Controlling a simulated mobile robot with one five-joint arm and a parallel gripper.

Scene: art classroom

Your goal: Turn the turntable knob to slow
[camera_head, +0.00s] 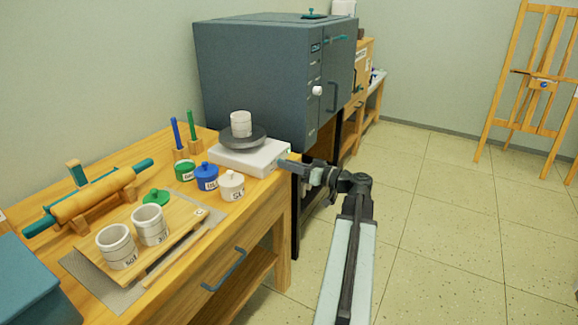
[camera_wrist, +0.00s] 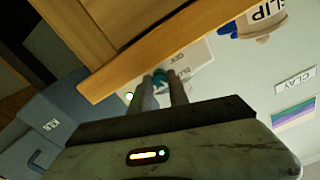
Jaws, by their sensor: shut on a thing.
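The turntable has a white base (camera_head: 250,157) and a dark round wheel (camera_head: 242,138) with a white cup (camera_head: 241,124) on it. It stands at the table's right edge, in front of the kiln. My gripper (camera_head: 285,163) reaches the base's right end from the aisle side. In the wrist view, my gripper (camera_wrist: 162,82) is shut on the teal knob (camera_wrist: 161,75) on the turntable's pale front panel (camera_wrist: 196,62). Small dark lettering shows upside down beside the knob, too small to read surely. The fingers hide part of the knob, and its pointer direction cannot be told.
A large grey-blue kiln (camera_head: 262,80) stands behind the turntable. A blue jar (camera_head: 206,177), a green jar (camera_head: 185,170) and a white jar (camera_head: 231,186) stand close to its left and front. Open tiled floor (camera_head: 440,230) lies to the right.

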